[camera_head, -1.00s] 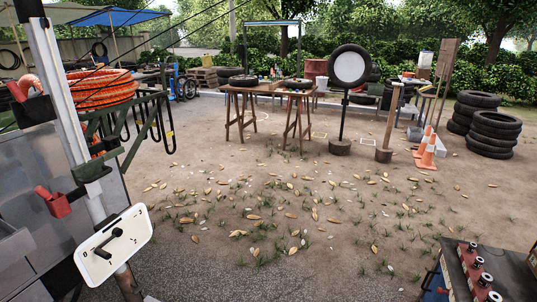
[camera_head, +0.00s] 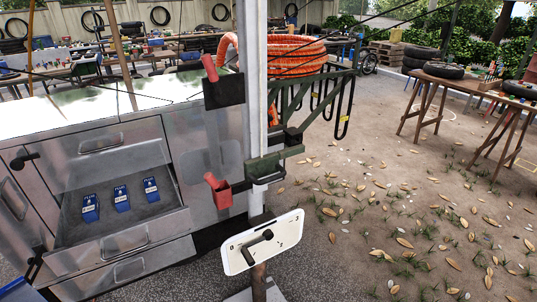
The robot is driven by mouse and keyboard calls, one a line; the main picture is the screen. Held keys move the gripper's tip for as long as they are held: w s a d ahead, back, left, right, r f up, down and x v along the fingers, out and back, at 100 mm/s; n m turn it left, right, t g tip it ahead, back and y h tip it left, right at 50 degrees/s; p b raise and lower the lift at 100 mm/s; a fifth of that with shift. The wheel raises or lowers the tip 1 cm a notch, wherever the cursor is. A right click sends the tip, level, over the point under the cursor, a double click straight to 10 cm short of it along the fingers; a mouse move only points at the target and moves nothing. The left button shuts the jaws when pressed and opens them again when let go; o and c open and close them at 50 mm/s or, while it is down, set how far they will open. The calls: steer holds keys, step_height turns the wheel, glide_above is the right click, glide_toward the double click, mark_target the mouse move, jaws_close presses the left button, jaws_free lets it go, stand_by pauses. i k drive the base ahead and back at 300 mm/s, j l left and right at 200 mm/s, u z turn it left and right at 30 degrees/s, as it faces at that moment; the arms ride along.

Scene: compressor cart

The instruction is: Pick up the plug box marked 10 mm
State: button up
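Three small blue boxes with white-printed labels lie in an open drawer of the metal cabinet: a left box (camera_head: 90,207), a middle box (camera_head: 121,198) and a right box (camera_head: 151,189). The print is too small to read, so I cannot tell which one is marked 10 mm. The open drawer (camera_head: 75,236) has a dark grey floor, and the boxes lie apart from each other. My gripper is not in view.
The metal cabinet (camera_head: 205,165) has a shiny top and more drawers below. To its right stands a pale post (camera_head: 254,110) with a white dial plate (camera_head: 262,242), red holders and a coiled orange hose (camera_head: 295,52). Leaf-strewn ground at right is open.

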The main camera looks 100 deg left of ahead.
mark_target(150, 187)
steer(key=u, duration=1)
steer(key=l+u, duration=0.1)
steer(key=u, duration=1.85)
steer(key=k+u, duration=0.1)
steer(key=u, duration=0.4)
